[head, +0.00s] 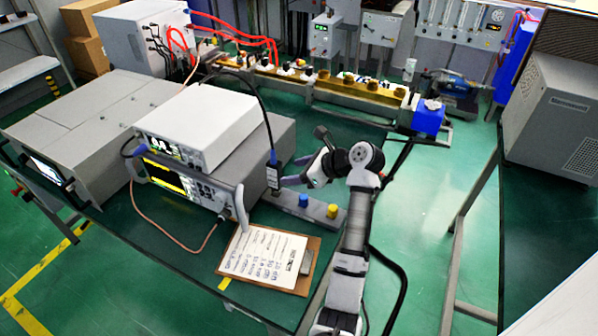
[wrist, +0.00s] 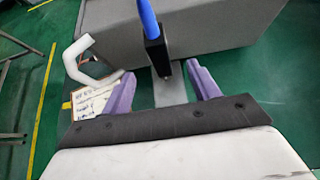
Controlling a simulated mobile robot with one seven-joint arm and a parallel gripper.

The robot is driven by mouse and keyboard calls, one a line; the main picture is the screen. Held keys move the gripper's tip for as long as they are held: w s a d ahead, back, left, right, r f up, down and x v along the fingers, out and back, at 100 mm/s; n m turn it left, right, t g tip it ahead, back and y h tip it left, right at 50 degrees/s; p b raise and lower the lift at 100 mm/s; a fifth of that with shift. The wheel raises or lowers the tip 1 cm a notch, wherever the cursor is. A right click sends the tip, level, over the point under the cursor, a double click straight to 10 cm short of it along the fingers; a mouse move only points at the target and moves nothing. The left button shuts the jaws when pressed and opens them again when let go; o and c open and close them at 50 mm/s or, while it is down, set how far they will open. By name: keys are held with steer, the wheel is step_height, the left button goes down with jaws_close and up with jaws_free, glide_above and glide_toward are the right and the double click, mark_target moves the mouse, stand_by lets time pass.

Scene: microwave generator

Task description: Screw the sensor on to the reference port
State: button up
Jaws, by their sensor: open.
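The sensor (head: 273,172) is a dark upright body with a blue cable end, standing at the left end of a grey bar (head: 318,213). It also shows in the wrist view as a black block (wrist: 156,55) below a blue cable. My gripper (head: 291,173) is open just right of the sensor. In the wrist view its purple fingers (wrist: 163,79) lie to either side of the sensor's lower end, with gaps visible. I cannot tell which part is the reference port.
Stacked instruments (head: 195,130) stand left of the gripper, with a cable arching to the sensor. A clipboard (head: 265,258) lies in front on the green table. A long brass-coloured assembly (head: 350,98) is behind. Open floor lies to the right of my arm.

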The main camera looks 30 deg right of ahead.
mark_target(280, 173)
steer(key=b+x, duration=0.3)
steer(key=shift+w+a+f, duration=0.15)
steer(key=shift+f, duration=0.25)
steer(key=shift+w+a+p, duration=0.5)
steer(key=shift+w+p, duration=0.1)
steer(key=shift+p, duration=0.1)
steer(key=shift+p+x, duration=0.4)
steer(key=shift+x, duration=0.95)
steer(key=shift+f, duration=0.15)
jaws_close()
steer(key=shift+d+r, duration=0.1)
steer(key=shift+r, duration=0.15)
